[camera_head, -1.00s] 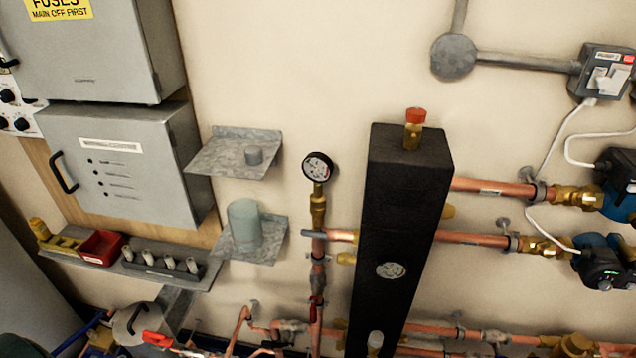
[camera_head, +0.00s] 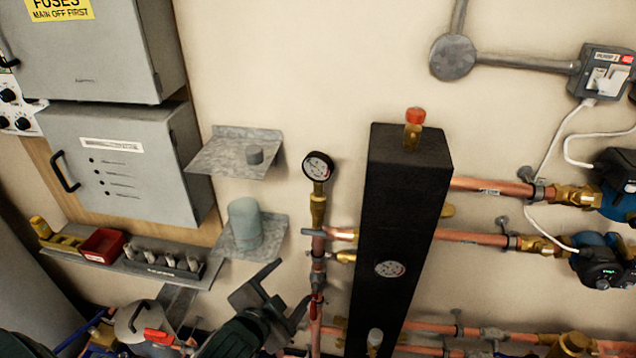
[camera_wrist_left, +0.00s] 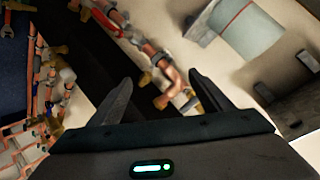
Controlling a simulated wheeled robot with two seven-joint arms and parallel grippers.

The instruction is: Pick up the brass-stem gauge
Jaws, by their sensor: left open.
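The brass-stem gauge (camera_head: 318,168) has a round white dial with a dark rim, on a brass stem above a vertical copper pipe, left of the black column. My left gripper (camera_head: 284,291) is low in the head view, below and left of the gauge, apart from it. Its jaws are open and nothing shows between them. In the left wrist view the two dark fingers (camera_wrist_left: 158,92) stand apart, with copper and brass pipework beyond. I cannot pick out the gauge there. My right gripper is not in view.
The black column (camera_head: 400,220) stands right of the gauge and carries a second dial (camera_head: 390,269). Left of the gauge, a small shelf (camera_head: 275,240) holds a grey-green cylinder (camera_head: 244,222). Another shelf (camera_head: 225,158) is above. The wall above the gauge is clear.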

